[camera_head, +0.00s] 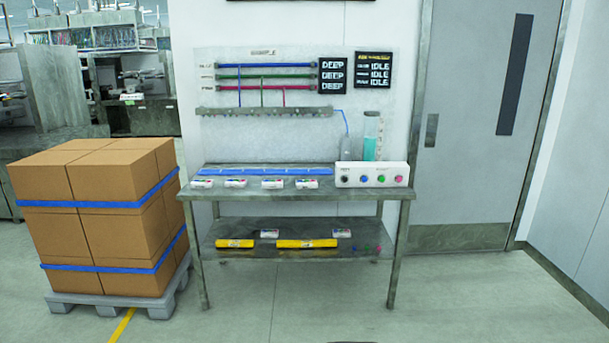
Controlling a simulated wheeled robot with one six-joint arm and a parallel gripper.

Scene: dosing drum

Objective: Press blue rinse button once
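A white button box (343,182) stands at the right end of the workbench top. Its front carries a row of round buttons: a black one (345,178), a blue one (364,178), a green one (381,178) and a pink one (398,178). The lettering above the buttons is too small to read. Nothing touches the box's front. My gripper is not in this view; only a small dark shape shows at the bottom edge, and I cannot tell what it is.
The grey workbench (300,193) has open floor (320,315) in front. Boxes on a pallet (95,215) stand close at its left. A grey door (480,110) is at the right. A cylinder with teal liquid (371,138) stands behind the button box. Screens (375,70) read "IDLE" and "DEEP".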

